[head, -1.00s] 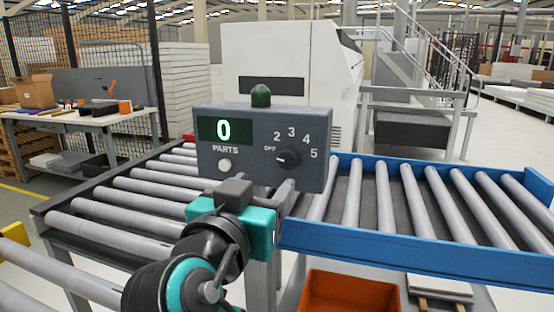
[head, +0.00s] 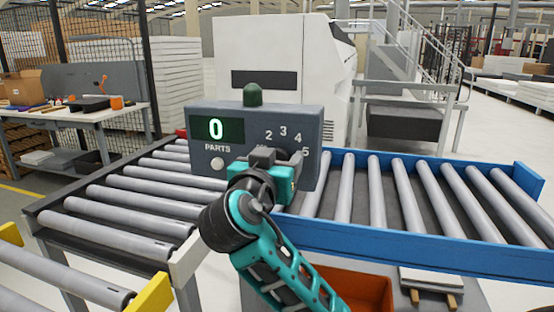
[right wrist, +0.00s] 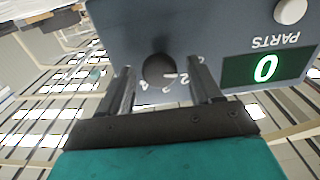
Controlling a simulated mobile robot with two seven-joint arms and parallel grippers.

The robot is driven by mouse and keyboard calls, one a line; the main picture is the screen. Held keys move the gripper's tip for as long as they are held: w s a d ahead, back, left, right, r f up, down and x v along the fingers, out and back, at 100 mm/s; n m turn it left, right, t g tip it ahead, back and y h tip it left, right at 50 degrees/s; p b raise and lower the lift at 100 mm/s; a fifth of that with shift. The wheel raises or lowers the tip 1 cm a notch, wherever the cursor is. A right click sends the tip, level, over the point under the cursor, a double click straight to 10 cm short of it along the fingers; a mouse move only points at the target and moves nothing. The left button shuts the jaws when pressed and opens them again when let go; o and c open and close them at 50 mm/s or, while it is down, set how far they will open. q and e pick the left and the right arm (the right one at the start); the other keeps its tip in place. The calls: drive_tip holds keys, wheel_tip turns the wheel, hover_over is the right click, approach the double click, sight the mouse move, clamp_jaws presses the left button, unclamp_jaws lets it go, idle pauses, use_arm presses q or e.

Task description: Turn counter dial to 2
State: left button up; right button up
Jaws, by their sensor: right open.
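The grey counter box (head: 313,125) stands over the rollers, with its green display (head: 216,129) reading 0 above the word PARTS. The round black dial (right wrist: 158,70) shows upside down in the right wrist view, with numbers printed around it; its pointer setting is hard to read there. My right gripper (head: 284,160) is in front of the dial and hides it in the head view. In the right wrist view the open fingers of my right gripper (right wrist: 163,78) lie on either side of the dial, with gaps; contact is not visible. My left gripper is out of view.
A white button (head: 217,164) sits below the display, and a green dome (head: 253,95) tops the box. Grey rollers (head: 135,200) lie left, and a blue-railed roller conveyor (head: 420,250) lies right. An orange bin (head: 365,285) is below.

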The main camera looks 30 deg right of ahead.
drive_tip(key=shift+c, duration=0.5)
drive_tip(key=c, duration=0.9)
use_arm(q)
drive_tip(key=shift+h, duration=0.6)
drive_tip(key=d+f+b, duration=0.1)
drive_tip(key=b, duration=0.2)
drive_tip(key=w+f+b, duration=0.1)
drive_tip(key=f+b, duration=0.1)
drive_tip(key=b, duration=0.1)
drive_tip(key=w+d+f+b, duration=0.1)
drive_tip(key=b, duration=0.2)
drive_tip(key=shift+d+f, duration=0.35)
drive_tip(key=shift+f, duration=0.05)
use_arm(e)
drive_tip(key=m, duration=0.8)
drive_tip(key=shift+s+f, duration=0.1)
drive_tip(key=o, duration=0.6)
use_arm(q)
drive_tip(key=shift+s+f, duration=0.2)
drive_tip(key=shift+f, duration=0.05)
use_arm(e)
drive_tip(key=o, duration=0.4)
